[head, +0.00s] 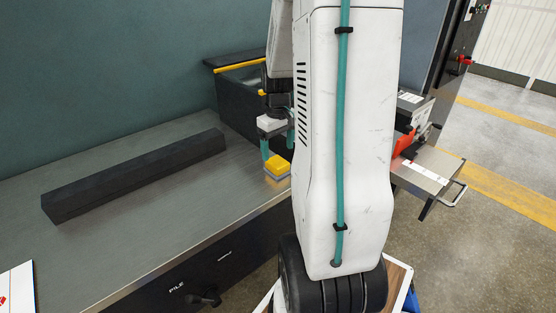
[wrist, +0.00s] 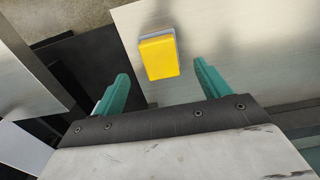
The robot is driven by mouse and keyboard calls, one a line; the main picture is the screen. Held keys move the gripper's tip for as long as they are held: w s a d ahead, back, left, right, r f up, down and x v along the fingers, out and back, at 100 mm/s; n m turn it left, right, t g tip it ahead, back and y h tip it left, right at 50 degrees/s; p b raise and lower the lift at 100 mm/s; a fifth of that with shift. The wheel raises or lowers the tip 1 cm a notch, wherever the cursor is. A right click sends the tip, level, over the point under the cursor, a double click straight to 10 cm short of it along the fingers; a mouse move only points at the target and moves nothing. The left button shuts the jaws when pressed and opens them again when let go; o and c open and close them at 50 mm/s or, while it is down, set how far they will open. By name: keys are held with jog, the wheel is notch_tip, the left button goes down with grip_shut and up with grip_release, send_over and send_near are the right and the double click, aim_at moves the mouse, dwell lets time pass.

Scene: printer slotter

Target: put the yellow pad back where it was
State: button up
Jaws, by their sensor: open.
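The yellow pad (head: 278,168) sits on the grey bench top near its front edge, at the bench's right end. A pale grey layer shows along one side of it. In the wrist view the pad (wrist: 159,56) lies beyond the fingertips, between their lines and a little left of centre. My gripper (head: 279,145) is open, with teal fingers, and is just above and beside the pad. In the wrist view nothing is between the fingers of my gripper (wrist: 158,82). My arm hides part of the bench's right end.
A long black bar (head: 135,174) lies along the bench (head: 130,255). A dark box with a yellow edge (head: 240,67) stands behind my gripper. A metal tray with a handle (head: 428,172) juts out right of my arm. The bench's middle front is clear.

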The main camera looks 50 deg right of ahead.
aim_at(278, 162)
notch_tip(278, 162, up, 5)
jog(key=s+a+r+n, duration=0.1)
jog(key=a+r, duration=0.3)
jog(key=a, duration=0.5)
jog(key=s+a+r, duration=0.1)
jog(key=a+r, duration=0.3)
jog(key=a, duration=0.5)
jog(key=s+a+r+n+t, duration=0.1)
jog(key=s+a, duration=0.9)
jog(key=a, duration=0.2)
jog(key=shift+s+a+r+n, duration=0.15)
jog(key=shift+s+r+n, duration=0.1)
jog(key=shift+r+n, duration=0.1)
jog(key=shift+c, duration=0.4)
